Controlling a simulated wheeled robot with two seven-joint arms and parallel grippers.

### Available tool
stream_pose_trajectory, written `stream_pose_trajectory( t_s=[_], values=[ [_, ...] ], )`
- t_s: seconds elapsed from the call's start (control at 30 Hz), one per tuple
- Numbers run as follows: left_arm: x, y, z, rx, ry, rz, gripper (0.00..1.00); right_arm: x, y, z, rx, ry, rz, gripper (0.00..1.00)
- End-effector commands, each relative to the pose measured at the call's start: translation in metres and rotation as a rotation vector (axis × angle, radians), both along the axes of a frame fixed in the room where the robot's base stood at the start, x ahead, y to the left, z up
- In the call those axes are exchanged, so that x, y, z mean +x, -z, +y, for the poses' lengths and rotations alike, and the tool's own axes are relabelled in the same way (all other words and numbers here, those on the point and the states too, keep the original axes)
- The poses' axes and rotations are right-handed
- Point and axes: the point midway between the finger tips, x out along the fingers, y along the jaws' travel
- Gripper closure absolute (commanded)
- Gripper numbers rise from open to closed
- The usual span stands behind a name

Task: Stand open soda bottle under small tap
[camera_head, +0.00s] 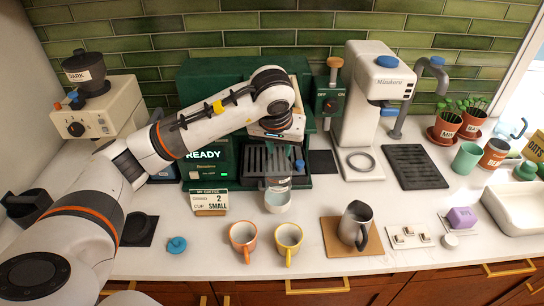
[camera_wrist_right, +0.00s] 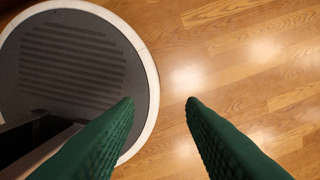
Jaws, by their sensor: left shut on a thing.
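My left gripper (camera_head: 277,184) is shut on a small pale cup-like thing (camera_head: 277,202), in front of the dark green coffee machine (camera_head: 208,163). The gripper hides the thing's upper part. I cannot make out a soda bottle. A white machine (camera_head: 372,100) stands right of centre, with a ring on its base plate. A grey curved tap (camera_head: 430,75) with a blue top rises beside it, behind a black drip mat (camera_head: 414,166). I cannot tell which outlet is the small tap. My right gripper (camera_wrist_right: 160,101) is open and empty above the wooden floor.
An orange mug (camera_head: 243,238), a yellow mug (camera_head: 289,240) and a steel pitcher (camera_head: 355,223) on a wooden board stand along the front. Potted plants and cups crowd the back right. Counter between the pitcher and drip mat is clear.

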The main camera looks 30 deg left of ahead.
Motion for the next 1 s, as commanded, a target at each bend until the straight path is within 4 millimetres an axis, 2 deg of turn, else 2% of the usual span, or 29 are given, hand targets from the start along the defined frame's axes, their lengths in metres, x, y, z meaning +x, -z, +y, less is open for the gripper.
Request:
stream_pose_trajectory(
  t_s=[0.03,0.3,0.77,0.8,0.9,1.0],
  values=[
    [0.001,0.008,-0.001,-0.001,0.001,0.003,1.0,0.0,0.005,-0.001,-0.001,0.0,0.0,0.64],
    [0.005,0.033,-0.006,-0.001,0.011,0.001,1.0,-0.005,0.017,0.006,0.007,0.002,0.006,0.64],
    [0.006,0.039,-0.006,0.001,0.012,-0.001,1.0,-0.004,0.022,0.01,0.013,0.004,0.005,0.64],
    [0.006,0.038,-0.006,0.0,0.012,0.001,0.67,-0.004,0.02,0.01,0.012,0.004,0.006,0.64],
    [0.006,0.038,-0.006,0.0,0.012,0.001,0.51,-0.004,0.02,0.01,0.012,0.003,0.006,0.64],
    [0.006,0.038,-0.006,0.0,0.012,0.001,0.5,-0.004,0.02,0.01,0.012,0.003,0.006,0.64]
  ],
)
